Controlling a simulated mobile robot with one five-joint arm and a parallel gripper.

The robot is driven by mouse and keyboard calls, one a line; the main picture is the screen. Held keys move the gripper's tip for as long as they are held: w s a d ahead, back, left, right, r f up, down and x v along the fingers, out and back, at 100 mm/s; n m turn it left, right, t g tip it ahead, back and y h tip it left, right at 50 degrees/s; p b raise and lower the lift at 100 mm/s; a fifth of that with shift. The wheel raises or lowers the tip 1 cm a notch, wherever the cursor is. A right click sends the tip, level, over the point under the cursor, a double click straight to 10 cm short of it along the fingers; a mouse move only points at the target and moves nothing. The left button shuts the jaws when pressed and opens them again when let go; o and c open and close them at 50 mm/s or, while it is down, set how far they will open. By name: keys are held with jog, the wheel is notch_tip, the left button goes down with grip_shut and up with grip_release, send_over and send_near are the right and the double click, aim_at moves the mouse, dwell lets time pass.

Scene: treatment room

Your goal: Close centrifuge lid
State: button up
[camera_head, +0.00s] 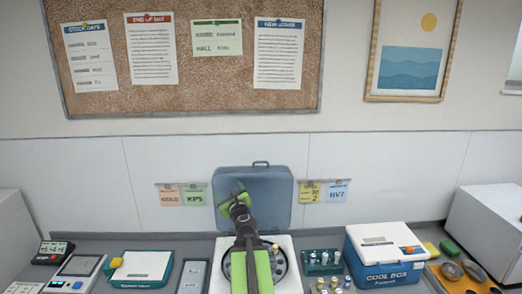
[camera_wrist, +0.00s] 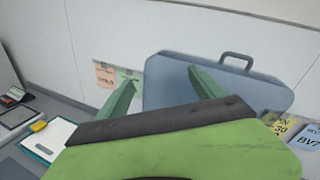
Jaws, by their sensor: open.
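The centrifuge (camera_head: 296,281) stands on the counter at the bottom middle of the head view, a white body with a dark round rotor opening. Its blue-grey lid (camera_head: 272,190) stands upright at the back, with a handle on its top edge. My arm reaches over the centrifuge and covers much of the opening. My gripper (camera_head: 232,194) is in front of the lid, left of its middle. In the wrist view my gripper (camera_wrist: 160,82) has its two green fingers apart with nothing held between them. The lid (camera_wrist: 240,92) appears beyond them; contact cannot be told.
A rack of vials (camera_head: 322,262) with several loose vials stands just right of the centrifuge. A blue and white cool box (camera_head: 385,268) is farther right. Left are a grey panel (camera_head: 193,276) and a teal-edged white device (camera_head: 142,267). Cards hang on the wall behind.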

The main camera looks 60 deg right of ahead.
aim_at(261, 162)
jog(key=s+d+r+m+g+h+p, duration=0.1)
jog(key=s+d+r+m+g+h, duration=0.25)
jog(key=s+d+m, duration=0.65)
jog(key=w+d, duration=0.3)
jog(key=d, duration=0.1)
jog(key=w+d+n, duration=0.1)
jog(key=w+d, duration=0.2)
jog(key=d, duration=0.1)
jog(key=w+d+n+h, duration=0.1)
jog(key=w+d, duration=0.2)
jog(key=d, duration=0.2)
jog(key=shift+w+f, duration=0.15)
jog(key=shift+w, duration=0.2)
